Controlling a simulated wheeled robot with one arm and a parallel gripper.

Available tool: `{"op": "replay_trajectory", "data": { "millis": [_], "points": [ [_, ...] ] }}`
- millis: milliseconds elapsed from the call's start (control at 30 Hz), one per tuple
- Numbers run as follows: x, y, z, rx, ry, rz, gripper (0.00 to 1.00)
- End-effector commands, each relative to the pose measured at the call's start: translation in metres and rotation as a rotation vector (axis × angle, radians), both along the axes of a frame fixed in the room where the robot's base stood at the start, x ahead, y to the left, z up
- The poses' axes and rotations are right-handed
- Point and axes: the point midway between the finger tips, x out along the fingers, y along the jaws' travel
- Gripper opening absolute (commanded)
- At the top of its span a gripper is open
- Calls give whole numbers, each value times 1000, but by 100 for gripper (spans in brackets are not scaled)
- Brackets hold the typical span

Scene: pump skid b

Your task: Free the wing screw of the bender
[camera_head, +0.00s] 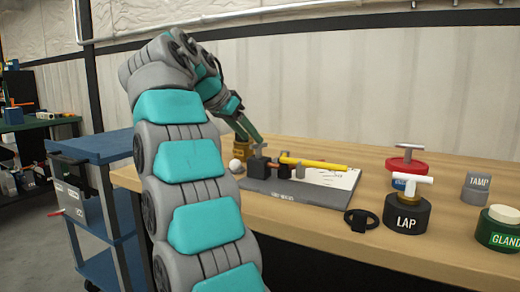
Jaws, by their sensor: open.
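The bender (285,190) is a dark grey plate on the wooden bench, with black and grey blocks and a yellow bar (315,163) lying across them toward the right. A small grey piece, perhaps the wing screw (258,153), stands on top of the black block at the bender's left end. My arm reaches over from the front left. My gripper (252,136) is open, its greenish fingers pointing down and right, just above that grey piece. Whether the fingers touch it or straddle it, I cannot tell at this size.
A brass-coloured piece (241,149) and a white ball (235,165) are left of the bender. To the right stand a black LAP pot (407,215), a red-topped piece (405,165), a TAMP cylinder (475,189) and a green GLAND jar (498,236). A blue cart (105,146) is at left.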

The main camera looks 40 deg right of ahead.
Motion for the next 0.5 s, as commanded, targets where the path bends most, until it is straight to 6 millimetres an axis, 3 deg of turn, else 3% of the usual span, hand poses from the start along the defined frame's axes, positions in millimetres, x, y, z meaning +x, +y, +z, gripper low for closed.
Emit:
{"op": "replay_trajectory", "data": {
  "millis": [300, 500],
  "points": [
    [3, -30, -31, 1, 4, 4, 52],
    [5, -39, -41, 1, 2, 4, 52]
  ]
}}
